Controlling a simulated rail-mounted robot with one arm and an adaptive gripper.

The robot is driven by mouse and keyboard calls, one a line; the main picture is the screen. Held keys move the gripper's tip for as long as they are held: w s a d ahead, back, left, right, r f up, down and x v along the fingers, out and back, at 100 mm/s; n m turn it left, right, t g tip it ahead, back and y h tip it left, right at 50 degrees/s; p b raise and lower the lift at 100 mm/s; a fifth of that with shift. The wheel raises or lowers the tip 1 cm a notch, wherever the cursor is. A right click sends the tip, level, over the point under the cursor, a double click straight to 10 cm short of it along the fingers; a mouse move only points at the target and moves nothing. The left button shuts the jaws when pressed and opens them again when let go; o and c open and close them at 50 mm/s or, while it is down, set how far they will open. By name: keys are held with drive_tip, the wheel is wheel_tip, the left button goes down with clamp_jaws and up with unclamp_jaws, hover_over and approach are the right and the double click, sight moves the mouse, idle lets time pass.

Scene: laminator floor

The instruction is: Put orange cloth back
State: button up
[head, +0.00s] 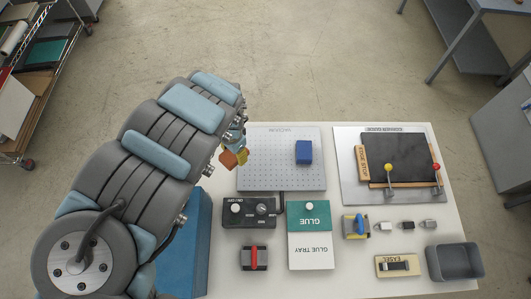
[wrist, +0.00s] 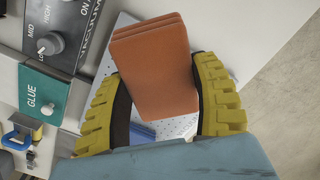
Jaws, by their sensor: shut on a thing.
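The orange cloth (wrist: 155,70) is a folded, layered pad. It sits between the two yellow ribbed fingers of my gripper (wrist: 158,82) in the wrist view, and the gripper is shut on it. In the head view a small part of the orange cloth (head: 228,159) shows past the end of my arm, near the left edge of the perforated board. A bit of yellow finger (head: 242,156) shows beside it. My arm hides most of the gripper there. I cannot tell how high the cloth is above the table.
The perforated board (head: 265,175) carries a blue block (head: 304,152). The control box (head: 250,209), green glue tray (head: 308,215) and red-handled tool (head: 254,257) stand in front. A black plate (head: 400,155) with clamps is right. A grey bin (head: 455,262) stands front right.

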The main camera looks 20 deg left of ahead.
drive_tip(key=shift+w+a+f+b, duration=0.1)
drive_tip(key=shift+f+b, duration=0.15)
drive_tip(key=shift+b, duration=0.05)
drive_tip(key=w+d+f+b, duration=0.3)
drive_tip(key=w+b, duration=0.2)
drive_tip(key=b, duration=0.6)
hover_over(266, 152)
drive_tip(key=s, duration=0.1)
drive_tip(key=f, duration=0.4)
drive_tip(key=shift+s+a+f, duration=0.1)
drive_tip(key=shift+a+f, duration=0.15)
drive_tip(key=shift+f, duration=0.1)
drive_tip(key=shift+w+d+f, duration=0.25)
drive_tip(key=shift+w+f, duration=0.3)
drive_tip(key=shift+f, duration=0.1)
drive_tip(key=shift+w+d+f+b, duration=0.2)
drive_tip(key=shift+f+b, duration=0.15)
drive_tip(key=shift+f, duration=0.15)
drive_tip(key=shift+a+f, duration=0.15)
drive_tip(key=shift+f, duration=1.1)
drive_tip(key=shift+f, duration=0.2)
